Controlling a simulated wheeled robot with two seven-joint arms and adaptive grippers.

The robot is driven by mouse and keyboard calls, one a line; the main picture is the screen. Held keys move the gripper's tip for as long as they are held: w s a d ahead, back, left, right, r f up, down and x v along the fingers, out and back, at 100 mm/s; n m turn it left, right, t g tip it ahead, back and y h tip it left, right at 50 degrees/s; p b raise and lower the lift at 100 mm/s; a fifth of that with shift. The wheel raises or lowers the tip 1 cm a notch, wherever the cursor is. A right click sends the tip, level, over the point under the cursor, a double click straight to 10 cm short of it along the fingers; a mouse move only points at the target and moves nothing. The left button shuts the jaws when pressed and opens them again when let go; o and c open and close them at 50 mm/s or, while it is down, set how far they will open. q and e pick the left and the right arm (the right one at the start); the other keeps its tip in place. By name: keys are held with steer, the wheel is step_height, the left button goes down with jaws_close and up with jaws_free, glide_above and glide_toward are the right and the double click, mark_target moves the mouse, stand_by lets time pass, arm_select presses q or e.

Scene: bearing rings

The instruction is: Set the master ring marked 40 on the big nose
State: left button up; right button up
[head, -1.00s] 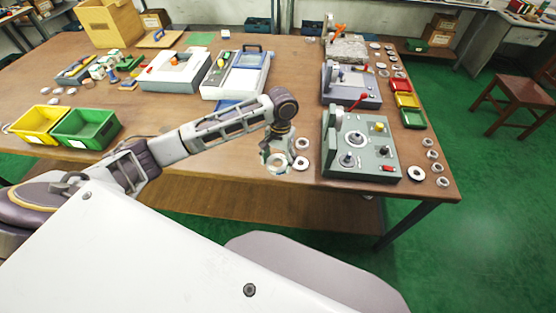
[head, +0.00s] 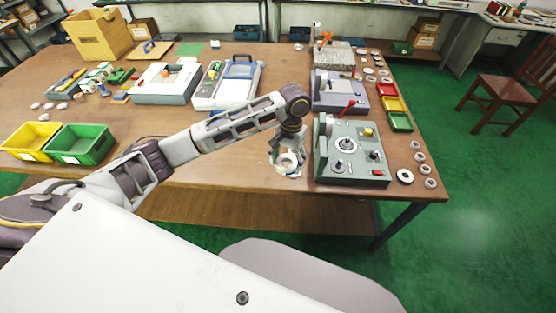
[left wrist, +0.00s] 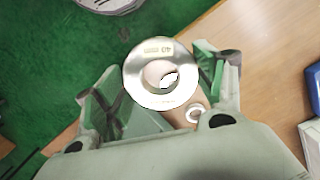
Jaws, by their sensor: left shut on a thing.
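My left gripper (head: 287,152) is shut on a bright metal ring (head: 281,164), above the table's front edge and left of the grey-green gauge fixture (head: 352,172). In the left wrist view the ring (left wrist: 136,76) sits between the two fingers and its face reads 40. The fixture carries a large round nose (head: 346,143) near its middle and a smaller one (head: 337,166) in front, plus a red lever, a yellow knob and a red button. The held ring is apart from the fixture. My right gripper is not in view.
Several rings (head: 405,176) lie right of the fixture. A second grey-blue fixture (head: 338,94) stands behind it. Yellow and green bins (head: 82,145) are at left. The table middle is fairly clear.

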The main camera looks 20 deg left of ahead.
arm_select(q)
steer(key=s+d+n+h+p, duration=0.1)
steer(key=s+d+n+p, duration=0.2)
steer(key=d+n, duration=1.1)
steer(key=shift+d+f+t+p, duration=0.15)
steer(key=shift+d+t+p, duration=0.35)
steer(key=shift+d, duration=1.05)
steer(key=shift+n, duration=0.7)
